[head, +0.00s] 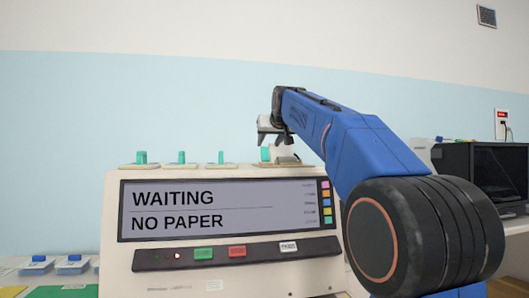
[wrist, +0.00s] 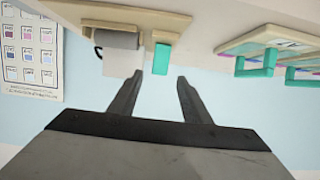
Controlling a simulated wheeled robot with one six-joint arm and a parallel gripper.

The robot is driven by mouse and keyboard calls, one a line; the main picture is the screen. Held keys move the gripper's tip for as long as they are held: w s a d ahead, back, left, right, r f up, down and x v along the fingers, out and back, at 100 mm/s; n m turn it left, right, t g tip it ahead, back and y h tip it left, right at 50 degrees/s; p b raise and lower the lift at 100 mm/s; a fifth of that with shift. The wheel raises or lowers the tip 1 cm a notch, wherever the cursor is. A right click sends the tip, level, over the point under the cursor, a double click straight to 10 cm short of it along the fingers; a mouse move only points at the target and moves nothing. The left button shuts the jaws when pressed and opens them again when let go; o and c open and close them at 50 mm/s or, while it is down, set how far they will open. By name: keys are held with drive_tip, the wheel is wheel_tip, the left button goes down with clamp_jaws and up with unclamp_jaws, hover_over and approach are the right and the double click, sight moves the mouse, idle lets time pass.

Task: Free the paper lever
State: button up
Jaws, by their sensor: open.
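The staining machine (head: 115,220) has a screen (head: 220,212) reading "WAITING" and "NO PAPER". The teal piece beside the paper roll, which looks like the paper lever (wrist: 162,58), shows in the wrist view and also on the machine's top right in the head view (head: 265,154). A grey roll with white paper (wrist: 118,62) sits left of it in the wrist view. My gripper (wrist: 158,82) is open and empty. The lever appears between and beyond its fingertips, apart from both. In the head view my gripper (head: 275,135) is just above the lever.
Other teal handles (head: 181,157) stand along the machine's top; two show at right in the wrist view (wrist: 255,65). Green (head: 203,253) and red (head: 237,251) buttons line the front. A dark box-shaped device (head: 485,170) stands at right.

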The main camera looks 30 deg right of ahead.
sight(265, 149)
drive_tip(key=x, duration=0.9)
drive_tip(key=c, duration=1)
